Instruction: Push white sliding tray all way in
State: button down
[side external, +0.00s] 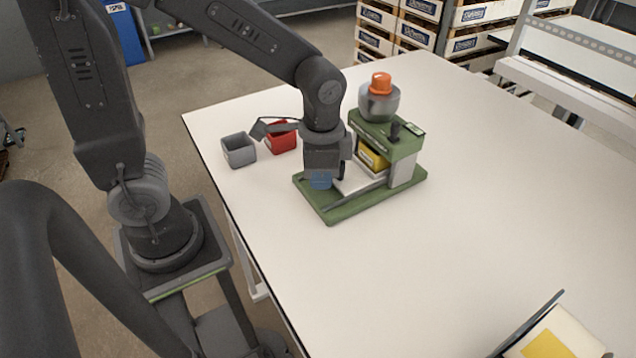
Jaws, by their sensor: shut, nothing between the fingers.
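The white sliding tray (361,184) shows in part on the left side of a green machine (404,140), just above its green base (346,212). It sticks out to the left from under the machine's upper part. My gripper (341,172) is shut and empty, pointing down at the tray's outer left end. It hides much of that end, and I cannot tell whether the fingers touch the tray. A small blue block (320,182) shows just below my wrist, beside the tray's end. A yellow block (373,157) sits inside the machine above the tray.
A grey bowl with an orange piece (381,84) tops the machine. A grey bin (239,151) and a red bin (281,137) stand to the left, close to my wrist. A tilted panel with a yellow patch (545,345) is at the lower right. The white table (490,200) is clear right of the machine.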

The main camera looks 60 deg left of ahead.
jog(key=shift+s, duration=0.25)
notch_tip(320, 180, up, 7)
dwell(0.8)
